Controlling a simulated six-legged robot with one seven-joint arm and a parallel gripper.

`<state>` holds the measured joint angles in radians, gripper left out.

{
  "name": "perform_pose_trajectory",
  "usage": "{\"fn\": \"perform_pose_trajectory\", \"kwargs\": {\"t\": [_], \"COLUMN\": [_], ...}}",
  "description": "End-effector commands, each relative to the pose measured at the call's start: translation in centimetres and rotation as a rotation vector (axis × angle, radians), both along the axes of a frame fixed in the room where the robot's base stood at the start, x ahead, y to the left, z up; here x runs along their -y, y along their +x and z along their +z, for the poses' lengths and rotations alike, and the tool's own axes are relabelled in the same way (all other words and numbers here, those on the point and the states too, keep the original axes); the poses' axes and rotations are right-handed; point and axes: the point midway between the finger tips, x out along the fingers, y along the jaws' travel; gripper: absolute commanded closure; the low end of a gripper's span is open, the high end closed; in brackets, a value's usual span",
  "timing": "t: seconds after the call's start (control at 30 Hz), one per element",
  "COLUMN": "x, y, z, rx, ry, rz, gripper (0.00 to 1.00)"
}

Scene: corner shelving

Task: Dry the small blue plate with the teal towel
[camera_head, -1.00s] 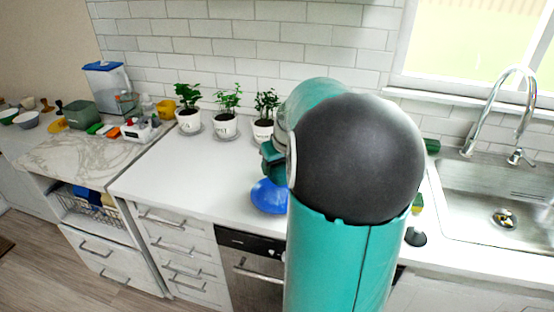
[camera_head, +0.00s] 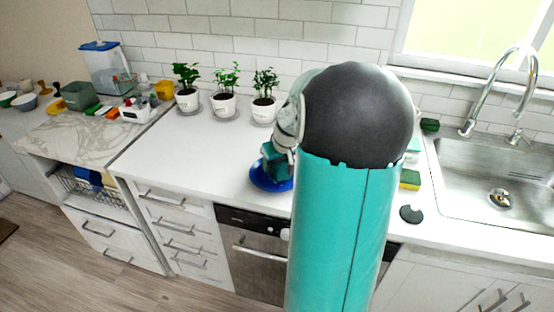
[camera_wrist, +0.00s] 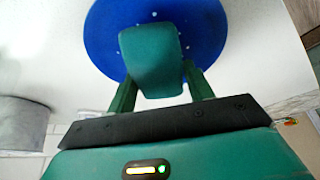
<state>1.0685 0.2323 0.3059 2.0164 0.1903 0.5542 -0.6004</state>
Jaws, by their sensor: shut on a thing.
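The small blue plate (camera_head: 262,184) lies on the white counter, left of my arm, partly hidden by my gripper (camera_head: 275,163). In the wrist view the blue plate (camera_wrist: 205,30) fills the top middle and carries several small pale spots. My gripper (camera_wrist: 158,82) is shut on the teal towel (camera_wrist: 150,52), a folded, rounded pad between its two green fingers. The towel covers part of the plate in that view. I cannot tell for certain whether it touches the plate.
Three potted plants (camera_head: 224,103) stand along the back wall. The sink (camera_head: 490,185) is at right, with a yellow-green sponge (camera_head: 410,179) and a dark round object (camera_head: 411,214) beside it. The counter left of the plate is clear.

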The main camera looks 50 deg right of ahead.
Motion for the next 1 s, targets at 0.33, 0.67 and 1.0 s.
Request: {"fn": "perform_pose_trajectory", "kwargs": {"t": [0.33, 0.67, 1.0], "x": [-0.02, -0.03, -0.03], "y": [0.00, -0.01, 0.00], "z": [0.00, -0.25, -0.73], "rx": [0.000, -0.001, -0.001], "ry": [0.000, 0.001, 0.001], "rz": [0.000, 0.000, 0.000], "gripper": [0.66, 0.66, 0.66]}}
